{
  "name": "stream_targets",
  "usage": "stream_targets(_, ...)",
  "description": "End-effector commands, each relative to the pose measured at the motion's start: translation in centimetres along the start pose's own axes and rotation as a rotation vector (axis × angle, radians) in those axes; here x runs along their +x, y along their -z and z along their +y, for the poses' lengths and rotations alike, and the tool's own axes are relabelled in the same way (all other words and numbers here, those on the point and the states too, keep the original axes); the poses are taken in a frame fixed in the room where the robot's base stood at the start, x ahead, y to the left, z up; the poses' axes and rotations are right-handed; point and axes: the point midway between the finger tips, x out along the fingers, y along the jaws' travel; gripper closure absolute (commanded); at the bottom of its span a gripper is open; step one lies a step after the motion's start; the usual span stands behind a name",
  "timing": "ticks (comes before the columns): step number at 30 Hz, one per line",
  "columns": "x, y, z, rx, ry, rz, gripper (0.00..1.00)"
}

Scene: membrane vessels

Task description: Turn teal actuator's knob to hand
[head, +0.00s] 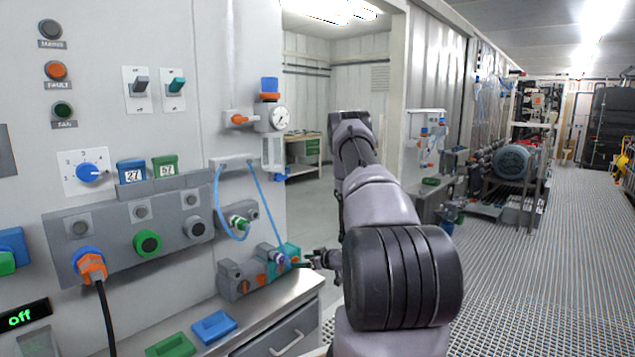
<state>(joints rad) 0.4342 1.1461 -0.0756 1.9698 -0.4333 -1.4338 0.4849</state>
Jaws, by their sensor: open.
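The teal actuator (291,250) is a small teal box at the right end of a row of boxes on the grey bench top, against the wall panel. A small purple part (278,257) and orange parts show on its front. I cannot tell which is its knob or where that points. My gripper (303,264) is dark and small in this view, just right of the teal actuator's front. It is open and holds nothing that I can see. I cannot tell whether its fingers touch the actuator.
Grey boxes with orange knobs (241,287) stand left of the teal actuator. Blue tubing (262,205) hangs down close to it. A blue tray (214,326) and a green tray (171,346) lie on the bench. Open grated floor (560,260) lies to the right.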

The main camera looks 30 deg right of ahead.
Motion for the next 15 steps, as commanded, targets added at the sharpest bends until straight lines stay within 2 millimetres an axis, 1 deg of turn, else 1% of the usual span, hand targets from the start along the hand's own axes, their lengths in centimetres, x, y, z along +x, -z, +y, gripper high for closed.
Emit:
stream_targets(1, -1.4, 0.0, 0.2, 0.005, -0.007, -0.001, 0.18)
stream_targets(12, -8.8, 0.0, 0.2, 0.002, -0.008, 0.000, 0.18)
stream_targets(14, -10.0, 0.0, 0.1, 0.002, -0.009, 0.000, 0.18)
stream_targets(15, -10.0, 0.8, 0.3, -0.007, -0.015, -0.005, 0.18)
